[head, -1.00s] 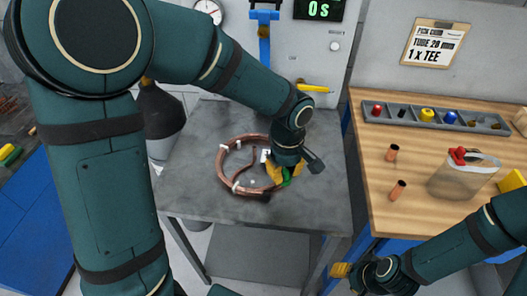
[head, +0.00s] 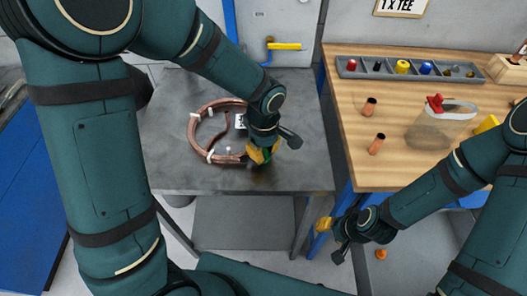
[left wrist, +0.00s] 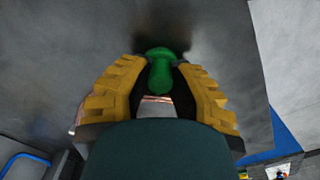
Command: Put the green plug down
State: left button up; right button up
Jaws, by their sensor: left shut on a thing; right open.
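The green plug (left wrist: 160,70) sits between the yellow fingers of my left gripper (left wrist: 160,78) in the left wrist view. In the head view my left gripper (head: 262,155) is shut on the plug (head: 266,157), which is mostly hidden by the fingers. It is low over the grey metal table (head: 300,172), at the right edge of the copper coil (head: 196,135). I cannot tell whether the plug touches the table. My right gripper (head: 328,226) is open and empty, in front of the wooden bench's left corner.
The wooden bench (head: 430,170) carries a parts tray (head: 350,75), two short copper tubes (head: 369,106) (head: 377,144) and a clear container with a red top (head: 437,128). A yellow-handled valve (head: 285,46) is behind the metal table. The table's front right is clear.

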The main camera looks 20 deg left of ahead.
aim_at(264, 151)
pick_arm(q)
jog(key=shift+f, duration=0.1)
jog(key=shift+f, duration=0.1)
jog(key=o, duration=0.7)
jog(key=shift+r, duration=0.2)
notch_tip(264, 151, up, 12)
jog(key=p, duration=0.3)
jog(key=shift+f, duration=0.1)
